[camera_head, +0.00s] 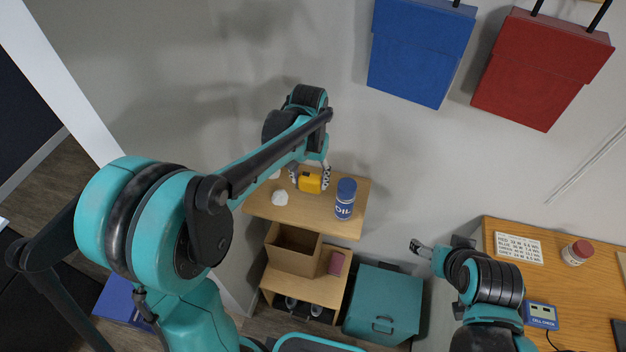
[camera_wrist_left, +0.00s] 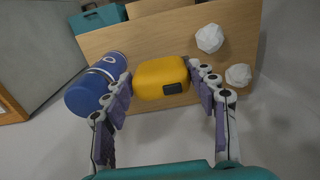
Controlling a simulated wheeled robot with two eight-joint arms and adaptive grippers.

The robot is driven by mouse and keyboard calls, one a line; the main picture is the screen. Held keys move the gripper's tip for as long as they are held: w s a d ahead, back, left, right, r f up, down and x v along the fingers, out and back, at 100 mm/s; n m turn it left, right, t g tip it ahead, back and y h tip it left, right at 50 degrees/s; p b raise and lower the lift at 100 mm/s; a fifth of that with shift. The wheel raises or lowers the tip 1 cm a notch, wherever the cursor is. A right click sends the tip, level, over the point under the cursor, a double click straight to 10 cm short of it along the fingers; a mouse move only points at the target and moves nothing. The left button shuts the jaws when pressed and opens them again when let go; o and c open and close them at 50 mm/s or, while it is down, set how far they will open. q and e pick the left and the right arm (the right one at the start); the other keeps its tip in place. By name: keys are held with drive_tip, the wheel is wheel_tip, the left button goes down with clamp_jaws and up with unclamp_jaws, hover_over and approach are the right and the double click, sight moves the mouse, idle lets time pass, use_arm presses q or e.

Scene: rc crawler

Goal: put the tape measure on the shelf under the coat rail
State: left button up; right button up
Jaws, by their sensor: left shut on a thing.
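The yellow tape measure (camera_head: 311,182) is held between the fingers of my left gripper (camera_head: 310,177). In the left wrist view the tape measure (camera_wrist_left: 160,80) sits between the purple finger pads of my left gripper (camera_wrist_left: 160,75). It is over the wooden shelf (camera_head: 310,215); I cannot tell whether it touches the board. The shelf also fills the upper middle of the left wrist view (camera_wrist_left: 165,38). My right gripper (camera_head: 420,247) is out to the right, away from the shelf, and its jaw opening is unclear. I cannot make out a coat rail for sure.
A blue can (camera_head: 345,198) stands close right of the tape measure. White crumpled balls (camera_head: 279,197) lie to its left. An open cardboard box (camera_head: 292,249) is below. Blue (camera_head: 420,50) and red (camera_head: 540,70) cases hang on the wall. A desk (camera_head: 580,300) is at right.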

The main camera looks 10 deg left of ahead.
sight(309, 193)
use_arm(q)
drive_tip(key=f, duration=0.3)
drive_tip(key=f+b, duration=0.1)
drive_tip(key=shift+s+f, duration=0.35)
drive_tip(key=shift+w+f, duration=0.2)
drive_tip(key=shift+f, duration=0.5)
wheel_tip(309, 193, down, 2)
drive_tip(key=shift+s+f+b, duration=0.15)
drive_tip(key=shift+b, duration=0.3)
drive_tip(key=shift+f, duration=0.3)
drive_tip(key=shift+f, duration=0.2)
drive_tip(key=o, duration=1.3)
